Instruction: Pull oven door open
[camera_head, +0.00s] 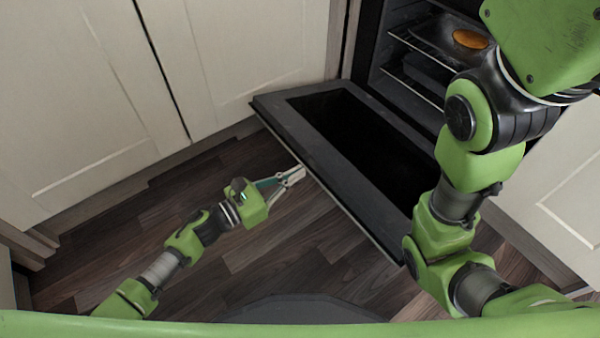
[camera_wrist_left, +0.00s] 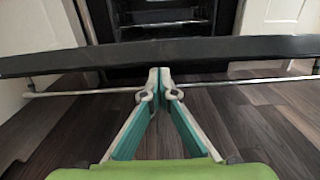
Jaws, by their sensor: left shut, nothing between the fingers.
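The black oven door (camera_head: 318,152) is swung far down and open in the head view, with its dark glass panel facing up. In the left wrist view the door's edge (camera_wrist_left: 70,58) crosses the picture as a dark bar, with the thin metal handle bar (camera_wrist_left: 80,92) below it. My left gripper (camera_head: 298,174) is shut and empty, its tips at the door's outer edge. In the wrist view its fingertips (camera_wrist_left: 160,84) overlap the handle bar and door edge; I cannot tell whether they touch. My right gripper is not in view; my right arm hides part of the door.
The oven cavity (camera_head: 395,65) shows wire racks and an orange-brown item (camera_head: 470,39) on the upper one. White cabinets (camera_head: 90,90) stand left of the oven and another (camera_head: 572,205) stands to its right. Dark wood floor (camera_head: 270,245) is clear around my left gripper.

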